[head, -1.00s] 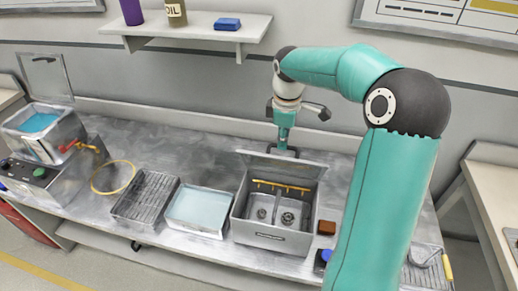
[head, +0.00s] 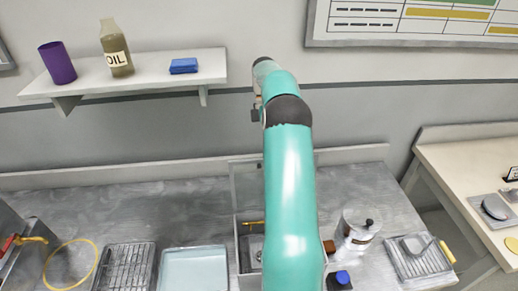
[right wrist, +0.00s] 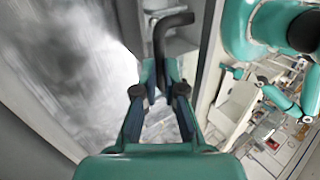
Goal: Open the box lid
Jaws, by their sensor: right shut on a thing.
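The grey metal box (head: 244,262) stands on the bench in the head view, its right part hidden behind my right arm. Its lid (head: 246,185) stands raised at the back of the box, also partly covered by the arm. Part of the yellow rod (head: 252,223) inside the box shows. My right gripper is hidden in the head view. In the right wrist view my right gripper (right wrist: 157,90) is shut on the dark bent handle (right wrist: 172,22). My left gripper cannot be made out in either view.
A pale blue tray (head: 193,270) and a wire rack (head: 124,268) stand left of the box. A glass jar (head: 355,232), a blue-capped item (head: 343,278) and a grey tray (head: 420,262) are to the right. The wall shelf (head: 140,80) is above.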

